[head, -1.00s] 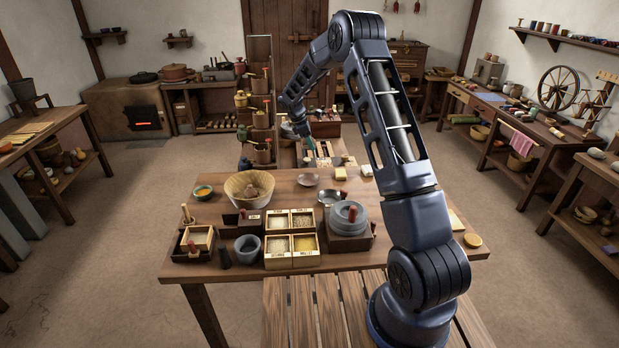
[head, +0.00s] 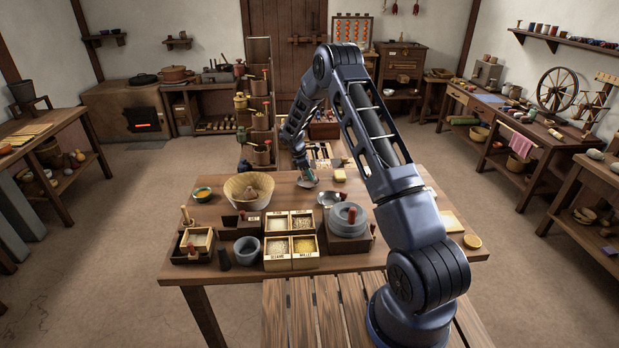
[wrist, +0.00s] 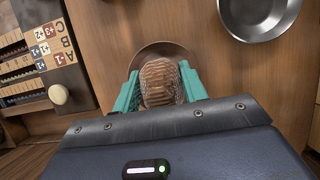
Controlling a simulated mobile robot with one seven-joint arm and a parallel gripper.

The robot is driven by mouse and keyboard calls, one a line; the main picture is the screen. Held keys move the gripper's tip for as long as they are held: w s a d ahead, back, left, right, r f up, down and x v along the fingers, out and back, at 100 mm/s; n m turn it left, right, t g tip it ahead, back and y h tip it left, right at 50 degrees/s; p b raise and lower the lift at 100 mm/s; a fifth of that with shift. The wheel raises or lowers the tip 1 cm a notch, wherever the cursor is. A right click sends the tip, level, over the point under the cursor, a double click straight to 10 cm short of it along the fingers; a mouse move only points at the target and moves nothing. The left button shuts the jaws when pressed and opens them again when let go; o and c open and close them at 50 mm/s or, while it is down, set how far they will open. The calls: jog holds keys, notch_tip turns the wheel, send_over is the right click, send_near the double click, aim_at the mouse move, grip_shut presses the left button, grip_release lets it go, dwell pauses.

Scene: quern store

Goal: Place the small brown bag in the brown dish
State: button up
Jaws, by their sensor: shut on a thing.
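The small brown bag (wrist: 160,82), rounded and ridged, sits between the two teal fingers of my gripper (wrist: 160,88) in the wrist view. My gripper is shut on it. The brown dish (wrist: 152,50) lies on the table behind the bag; its far rim shows, and the bag and fingers hide the rest. In the head view the dish (head: 308,184) shows just below my gripper (head: 306,174) at the table's far side. The bag cannot be made out there. I cannot tell whether the bag touches the dish or hangs just above it.
A metal bowl (wrist: 260,12) stands right of the dish. In the head view, a large wooden bowl (head: 249,188), a stone quern (head: 348,219) and grain boxes (head: 291,240) stand nearer. A lettered board with a knob (wrist: 58,94) is at left in the wrist view.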

jog(key=shift+f, duration=1)
jog(key=shift+f, duration=0.3)
jog(key=o, duration=0.7)
jog(key=shift+o, duration=0.2)
jog(key=shift+a+r, duration=0.1)
jog(key=shift+r, duration=0.45)
jog(key=v, duration=1.1)
jog(key=shift+r, duration=0.35)
